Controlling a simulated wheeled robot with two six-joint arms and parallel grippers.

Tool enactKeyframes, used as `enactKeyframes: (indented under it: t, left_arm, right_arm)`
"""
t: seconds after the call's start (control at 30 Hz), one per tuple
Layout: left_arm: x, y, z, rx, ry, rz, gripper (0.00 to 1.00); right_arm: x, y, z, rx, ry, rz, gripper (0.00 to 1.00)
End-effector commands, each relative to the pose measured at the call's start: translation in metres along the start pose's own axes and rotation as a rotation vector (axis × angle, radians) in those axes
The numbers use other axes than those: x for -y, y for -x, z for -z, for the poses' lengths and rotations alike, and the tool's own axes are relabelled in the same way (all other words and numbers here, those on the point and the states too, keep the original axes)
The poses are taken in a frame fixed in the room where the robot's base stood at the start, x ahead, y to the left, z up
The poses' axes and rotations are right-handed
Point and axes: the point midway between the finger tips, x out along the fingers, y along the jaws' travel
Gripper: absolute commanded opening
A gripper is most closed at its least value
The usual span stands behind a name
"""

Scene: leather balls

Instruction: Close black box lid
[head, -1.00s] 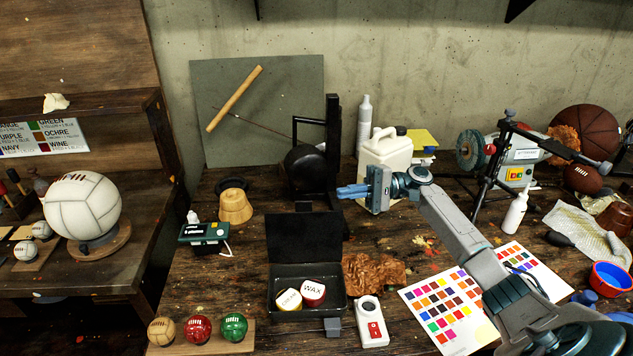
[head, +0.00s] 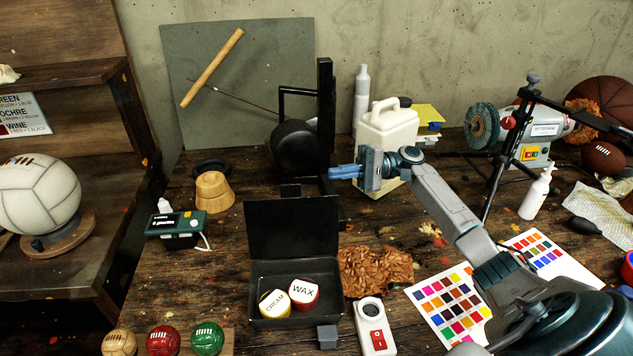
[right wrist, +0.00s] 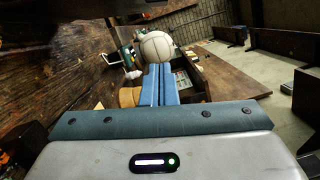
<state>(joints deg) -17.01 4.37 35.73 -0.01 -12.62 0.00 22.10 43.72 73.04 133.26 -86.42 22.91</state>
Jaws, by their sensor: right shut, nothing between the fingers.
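The black box (head: 257,314) stands on the wooden table in the head view. Its lid (head: 292,226) is open and stands up at the back edge. Inside the box are a tin marked CREAM (head: 274,303) and a tin marked WAX (head: 304,294). My right gripper (head: 332,172) is shut and empty, above and behind the raised lid, slightly to its right. In the right wrist view its blue fingers (right wrist: 158,84) are pressed together. The box is not clearly seen there. My left gripper is out of view.
A white jug (head: 386,130) stands just behind my right gripper, with a black stand (head: 325,120) to its left. A brown crumpled cloth (head: 375,268) and a white switch box (head: 374,328) lie right of the box. Three small balls (head: 163,341) sit at the front left.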

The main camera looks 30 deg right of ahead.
Motion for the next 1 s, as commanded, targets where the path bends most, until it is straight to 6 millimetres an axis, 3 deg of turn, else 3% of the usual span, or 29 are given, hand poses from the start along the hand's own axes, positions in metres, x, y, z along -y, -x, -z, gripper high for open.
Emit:
enactKeyframes:
  t: [0.5,0.7,1.0]
  left_arm:
    - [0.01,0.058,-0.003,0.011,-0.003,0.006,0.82]
    - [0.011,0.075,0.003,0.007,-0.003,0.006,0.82]
    - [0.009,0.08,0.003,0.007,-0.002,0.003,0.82]
  right_arm:
    - [0.007,-0.1,-0.004,0.002,-0.001,0.003,0.0]
    - [0.005,-0.102,-0.029,0.001,-0.001,0.0,0.0]
    - [0.001,-0.105,-0.04,0.0,0.0,0.001,0.0]
